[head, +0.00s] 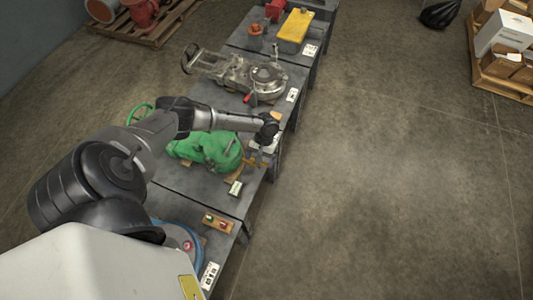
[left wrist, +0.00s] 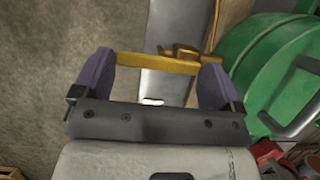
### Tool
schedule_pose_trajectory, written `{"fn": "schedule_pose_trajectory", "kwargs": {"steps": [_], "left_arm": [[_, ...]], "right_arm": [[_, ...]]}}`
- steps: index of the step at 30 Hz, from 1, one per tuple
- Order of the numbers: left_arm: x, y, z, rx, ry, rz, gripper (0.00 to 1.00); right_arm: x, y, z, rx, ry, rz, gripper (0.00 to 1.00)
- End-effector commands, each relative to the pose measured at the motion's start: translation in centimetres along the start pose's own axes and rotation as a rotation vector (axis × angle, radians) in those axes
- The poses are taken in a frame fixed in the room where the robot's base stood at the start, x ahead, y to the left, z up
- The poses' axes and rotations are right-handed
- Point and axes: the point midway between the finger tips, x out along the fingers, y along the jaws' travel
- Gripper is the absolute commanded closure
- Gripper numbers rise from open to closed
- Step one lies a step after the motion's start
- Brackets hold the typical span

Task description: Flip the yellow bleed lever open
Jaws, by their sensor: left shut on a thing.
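The yellow bleed lever (left wrist: 157,63) is a flat bar lying across the gap between the two purple fingers of my left gripper (left wrist: 155,72) in the left wrist view. One finger is at each end of the bar, and the gripper is shut on it. In the head view my left gripper (head: 264,150) is at the front edge of the table, beside the green machine (head: 207,150). A bit of yellow-orange (head: 262,162) shows just below the gripper there; the rest is hidden by my wrist. My right gripper is not in view.
The green casing (left wrist: 275,65) is close to the right finger in the left wrist view. A grey machine (head: 262,80) and a yellow box (head: 295,26) stand farther along the tables. A button box (head: 217,222) is nearer. Open floor (head: 390,180) lies to the right.

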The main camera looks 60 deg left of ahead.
Motion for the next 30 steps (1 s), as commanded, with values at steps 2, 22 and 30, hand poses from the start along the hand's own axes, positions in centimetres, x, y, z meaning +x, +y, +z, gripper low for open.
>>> {"fn": "schedule_pose_trajectory", "kwargs": {"steps": [2,22,30], "left_arm": [[-0.1,-0.7,0.3,0.001,-0.003,-0.004,0.51],[0.0,-0.8,0.2,0.004,-0.001,-0.001,0.00],[-3.4,-0.9,0.2,0.004,0.001,-0.001,0.00]], "right_arm": [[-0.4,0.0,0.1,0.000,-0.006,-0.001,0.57],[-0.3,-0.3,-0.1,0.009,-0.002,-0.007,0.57],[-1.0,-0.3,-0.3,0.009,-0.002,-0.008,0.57]]}}
